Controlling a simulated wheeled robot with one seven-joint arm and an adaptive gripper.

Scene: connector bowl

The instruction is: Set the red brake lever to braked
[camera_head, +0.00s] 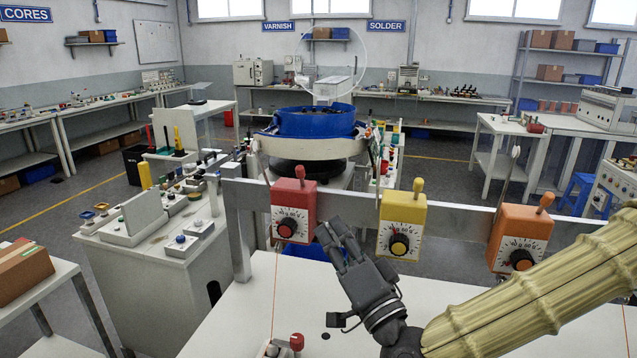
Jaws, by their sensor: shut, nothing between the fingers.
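A red box (292,212) with a dial and a dark red knob is mounted on a grey rail at centre left. The short red lever (299,172) on its top stands about upright; I cannot tell its setting. My gripper (336,243) is in front of the rail, to the right of and below the red box. Its fingers are shut and empty, apart from the lever in the picture.
A yellow box (402,226) and an orange box (519,238) with similar levers sit further right on the rail (455,212). A small red-knobbed part (296,342) is on the white table (240,318) below. A blue bowl (314,121) stands behind.

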